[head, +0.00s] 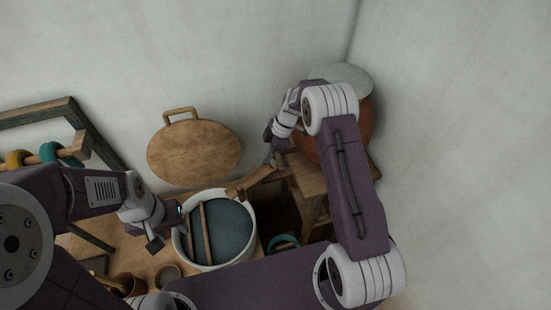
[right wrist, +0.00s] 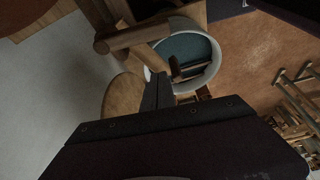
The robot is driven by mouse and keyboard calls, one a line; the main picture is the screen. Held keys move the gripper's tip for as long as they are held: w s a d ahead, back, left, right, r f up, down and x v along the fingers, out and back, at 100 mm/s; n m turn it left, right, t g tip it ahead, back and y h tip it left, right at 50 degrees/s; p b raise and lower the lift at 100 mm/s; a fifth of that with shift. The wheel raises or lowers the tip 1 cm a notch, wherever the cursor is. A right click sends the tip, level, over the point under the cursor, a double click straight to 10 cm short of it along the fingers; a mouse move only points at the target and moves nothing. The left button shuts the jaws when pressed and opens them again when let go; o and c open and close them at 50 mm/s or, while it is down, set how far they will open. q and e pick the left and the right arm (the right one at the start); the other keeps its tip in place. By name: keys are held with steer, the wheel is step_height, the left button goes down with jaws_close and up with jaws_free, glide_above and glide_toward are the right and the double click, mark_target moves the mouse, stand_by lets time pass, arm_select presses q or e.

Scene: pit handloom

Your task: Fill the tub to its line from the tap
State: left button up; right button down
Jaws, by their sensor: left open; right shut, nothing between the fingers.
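The tub (head: 251,213) is a round, pale vessel in the lower middle of the head view, with dark teal liquid or lining inside and wooden bars across its left half. It also shows in the right wrist view (right wrist: 215,65). The wooden spout (head: 251,183), which I take for the tap, reaches over the tub's back right rim. I cannot make out a flow or the fill line. My left gripper (head: 167,228) is open and empty at the tub's left rim. My right gripper (head: 269,158) is shut and empty, just above and behind the spout.
A rust-brown jar (head: 367,127) with a pale grey lid (head: 341,77) stands behind my right arm, near a wooden stool (head: 308,178). A round wooden lid (head: 194,152) leans on the wall behind the tub. Small pots (head: 168,276) stand front left; a rack with rings (head: 49,152) is left.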

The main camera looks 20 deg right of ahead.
mark_target(279, 164)
arm_select(q)
step_height(279, 164, up, 4)
steer(key=p, duration=0.3)
arm_select(e)
steer(key=d+f, duration=0.1)
steer(key=f, duration=0.1)
steer(key=d+f, duration=0.1)
steer(key=f, duration=0.1)
steer(key=shift+s+d, duration=0.15)
steer(key=shift+d, duration=0.25)
arm_select(q)
steer(key=shift+f, duration=0.1)
arm_select(e)
steer(key=shift+d+f+b, duration=0.4)
steer(key=shift+d+b, duration=0.1)
steer(key=shift+b, duration=0.55)
steer(key=shift+d+r+b, duration=0.1)
steer(key=shift+d+b, duration=0.15)
steer(key=shift+b, duration=0.1)
steer(key=shift+s+a+r, duration=0.15)
steer(key=shift+r, duration=0.1)
arm_select(q)
steer(key=shift+a+f, duration=0.15)
steer(key=shift+f, duration=0.5)
steer(key=shift+a+f, duration=0.15)
steer(key=shift+f, duration=0.45)
